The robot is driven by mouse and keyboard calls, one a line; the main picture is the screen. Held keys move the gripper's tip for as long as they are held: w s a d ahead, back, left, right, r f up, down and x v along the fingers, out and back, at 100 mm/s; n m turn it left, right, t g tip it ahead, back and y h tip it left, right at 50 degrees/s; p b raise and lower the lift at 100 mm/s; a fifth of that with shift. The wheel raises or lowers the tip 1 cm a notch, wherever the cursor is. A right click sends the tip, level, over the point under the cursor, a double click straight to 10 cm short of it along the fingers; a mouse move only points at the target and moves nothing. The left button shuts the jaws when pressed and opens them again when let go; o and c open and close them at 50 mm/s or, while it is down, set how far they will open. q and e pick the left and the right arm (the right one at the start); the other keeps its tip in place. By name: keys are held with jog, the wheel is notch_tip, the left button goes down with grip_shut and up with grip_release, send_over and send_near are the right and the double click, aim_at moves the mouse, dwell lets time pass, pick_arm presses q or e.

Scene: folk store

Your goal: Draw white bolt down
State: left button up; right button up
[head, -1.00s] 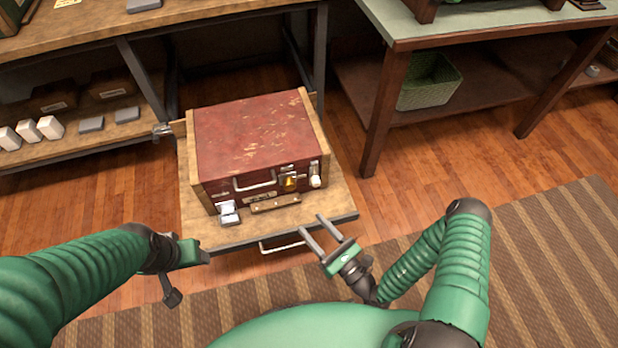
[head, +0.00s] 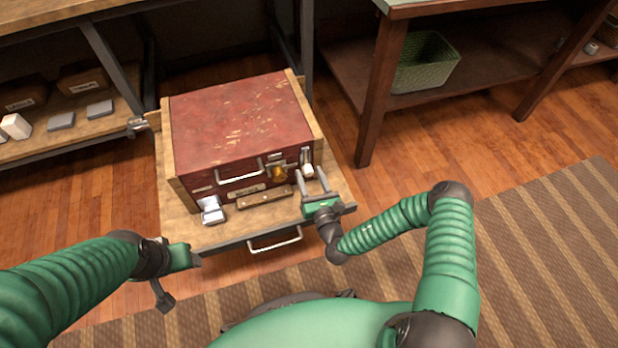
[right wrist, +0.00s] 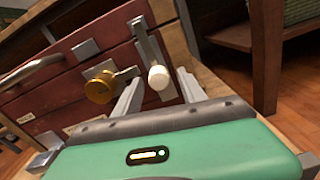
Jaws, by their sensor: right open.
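The white bolt (head: 307,169) is a short white knob on a metal plate at the right of the red case's front. In the right wrist view the white bolt (right wrist: 159,78) shows between the two fingers, a little beyond their tips. My right gripper (head: 311,176) is open, its fingers pointing up toward the bolt; it also shows in the right wrist view (right wrist: 157,84). I cannot tell whether a finger touches the bolt. The red case (head: 240,120) is closed on a wooden pull-out shelf (head: 243,225). My left gripper (head: 184,257) is left of the shelf's front, its jaws unclear.
A brass knob (right wrist: 100,88) sits just left of the bolt. The shelf has a front handle (head: 274,240). A table leg (head: 382,95) stands to the right.

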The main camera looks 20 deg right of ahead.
jog(key=shift+w, duration=0.55)
grip_shut()
dwell(1.0)
